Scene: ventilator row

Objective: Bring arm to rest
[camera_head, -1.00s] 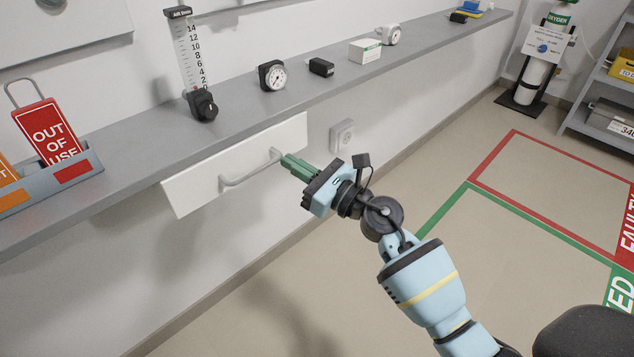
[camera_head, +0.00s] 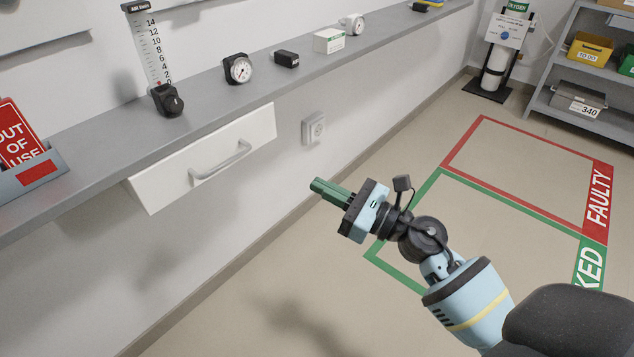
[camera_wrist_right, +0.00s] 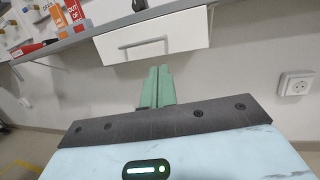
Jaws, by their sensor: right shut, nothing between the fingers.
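My right gripper (camera_head: 316,185) has green fingers that are shut with nothing between them. In the head view it hangs in free air over the floor, to the right of and apart from the white drawer (camera_head: 165,182). In the right wrist view the shut fingers (camera_wrist_right: 159,70) point toward the drawer (camera_wrist_right: 185,38) under the shelf. The drawer's handle (camera_head: 220,163) is free. My left gripper is not in view.
The grey wall shelf (camera_head: 120,150) carries a gauge (camera_head: 238,69), a flow meter (camera_head: 168,100), small boxes and an out-of-use sign (camera_head: 18,140). A wall socket (camera_head: 313,129) is beside the drawer. Red and green marked areas lie on open floor. A storage rack (camera_head: 570,75) stands at the back right.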

